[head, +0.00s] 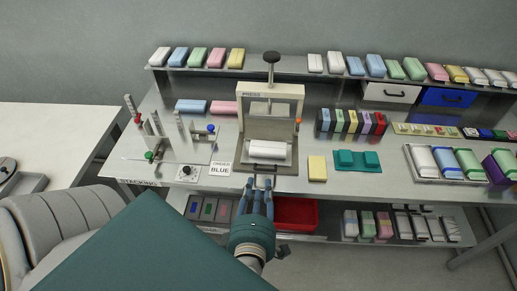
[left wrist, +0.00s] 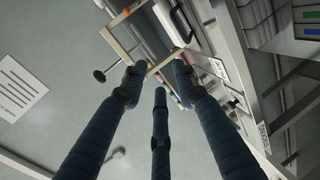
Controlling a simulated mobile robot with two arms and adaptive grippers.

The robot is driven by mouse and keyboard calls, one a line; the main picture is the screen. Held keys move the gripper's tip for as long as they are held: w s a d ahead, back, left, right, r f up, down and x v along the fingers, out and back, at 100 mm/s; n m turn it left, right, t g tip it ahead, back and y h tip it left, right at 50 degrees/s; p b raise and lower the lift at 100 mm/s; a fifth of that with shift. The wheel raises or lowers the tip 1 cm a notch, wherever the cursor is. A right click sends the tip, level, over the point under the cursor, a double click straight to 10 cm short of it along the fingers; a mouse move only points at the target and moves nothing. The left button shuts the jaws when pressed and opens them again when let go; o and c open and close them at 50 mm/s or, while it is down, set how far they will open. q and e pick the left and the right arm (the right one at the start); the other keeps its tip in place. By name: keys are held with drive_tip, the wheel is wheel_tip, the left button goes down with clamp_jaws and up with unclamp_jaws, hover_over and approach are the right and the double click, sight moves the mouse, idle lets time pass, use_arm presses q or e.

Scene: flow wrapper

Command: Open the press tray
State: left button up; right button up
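The press (head: 271,92) stands at the middle of the bench, a beige frame with a dark round knob on top. Its grey press tray (head: 240,168) lies at the front of its base, with a white block (head: 267,150) on it. A dark handle (head: 262,166) is on the tray's front edge. My left gripper (head: 260,182) is just in front of the handle, fingers pointing at it; I cannot tell whether they touch. In the left wrist view the fingers (left wrist: 158,72) are spread and empty, with the press frame (left wrist: 122,38) beyond. My right gripper is not in view.
A yellow block (head: 317,168) and a teal holder (head: 357,160) lie right of the press. A "BLUE" sign (head: 220,169) and a dial (head: 187,172) are to its left. A red bin (head: 296,214) sits below the bench edge, beside my left gripper.

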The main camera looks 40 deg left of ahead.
use_arm(q)
drive_tip(key=shift+s+d+f+p, duration=0.15)
drive_tip(key=shift+d+p, duration=0.05)
drive_tip(key=shift+p, duration=0.15)
